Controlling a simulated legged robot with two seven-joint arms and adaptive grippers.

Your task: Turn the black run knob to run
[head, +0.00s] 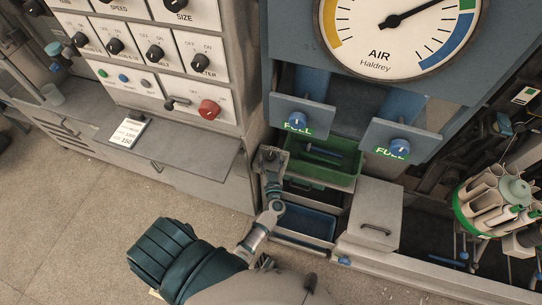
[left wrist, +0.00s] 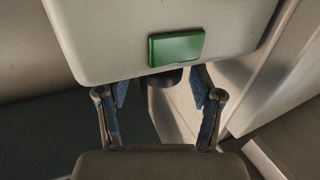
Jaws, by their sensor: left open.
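Several black knobs sit on the white control panels at upper left in the head view, among them a knob (head: 155,52) with OFF and ON marks and a black lever-like knob (head: 175,102) left of a red knob (head: 209,109). I cannot read which one is the run knob. My left gripper (head: 270,158) is low, right of the panels and beside the green tray, apart from these knobs. In the left wrist view its two blue-padded fingers (left wrist: 160,108) are open. A dark rounded thing (left wrist: 166,78) shows between them, below a green rectangle (left wrist: 176,48) on a pale plate.
A grey ledge (head: 195,150) with a white card (head: 129,132) juts below the panels. A green tray (head: 325,172), two drawers with blue knobs (head: 300,119) and an AIR gauge (head: 400,25) are to the right. Open floor (head: 60,220) lies at lower left.

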